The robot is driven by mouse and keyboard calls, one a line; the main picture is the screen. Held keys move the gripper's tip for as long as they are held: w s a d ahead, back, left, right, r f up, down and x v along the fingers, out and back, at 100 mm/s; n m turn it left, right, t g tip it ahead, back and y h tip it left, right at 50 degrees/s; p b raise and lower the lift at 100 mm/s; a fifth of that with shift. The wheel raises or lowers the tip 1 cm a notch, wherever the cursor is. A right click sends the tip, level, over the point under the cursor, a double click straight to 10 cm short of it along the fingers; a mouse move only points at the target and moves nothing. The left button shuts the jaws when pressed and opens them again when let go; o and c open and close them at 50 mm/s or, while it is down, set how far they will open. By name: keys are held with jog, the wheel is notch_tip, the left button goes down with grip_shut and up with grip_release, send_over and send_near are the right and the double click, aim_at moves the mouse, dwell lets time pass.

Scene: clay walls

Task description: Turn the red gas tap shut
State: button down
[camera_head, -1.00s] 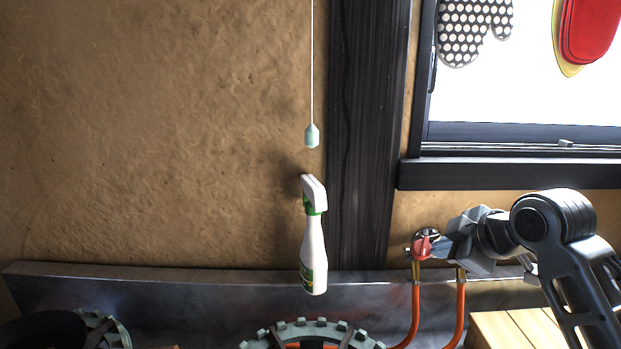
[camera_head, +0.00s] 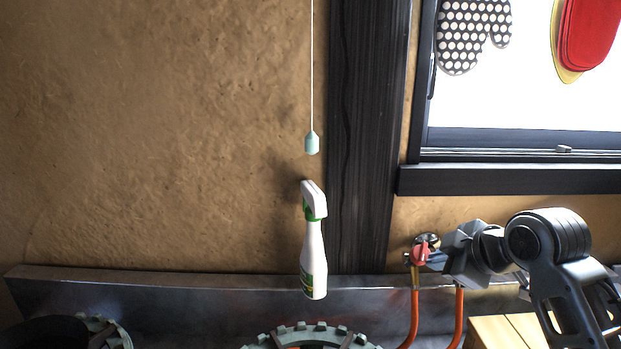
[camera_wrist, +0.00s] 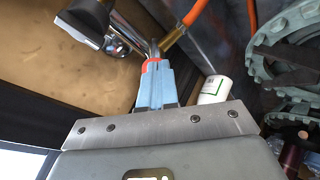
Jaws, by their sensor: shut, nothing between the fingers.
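The red gas tap (camera_head: 420,254) is on the wall below the window, above an orange hose. My gripper (camera_head: 437,259) comes from the right, and its tip meets the tap's right side in the head view. In the wrist view the blue-grey fingers of my gripper (camera_wrist: 154,68) are together, with nothing between them. A red part of the tap (camera_wrist: 149,63) shows right at their tips, apparently touching. The fingers hide most of the tap's handle, so its exact angle cannot be told. A brass fitting (camera_wrist: 172,39) is just beyond.
A white spray bottle (camera_head: 313,262) stands left of the tap. A pull cord (camera_head: 312,142) hangs above it. Orange hoses (camera_head: 414,315) run down below the tap. The window sill (camera_head: 510,180) juts out above my arm. Toothed burner rings (camera_head: 315,333) lie below.

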jog(key=shift+s+d+f, duration=0.1)
jog(key=a+p+v, duration=0.1)
jog(key=p+v, duration=0.3)
jog(key=v, duration=0.2)
dwell(0.6)
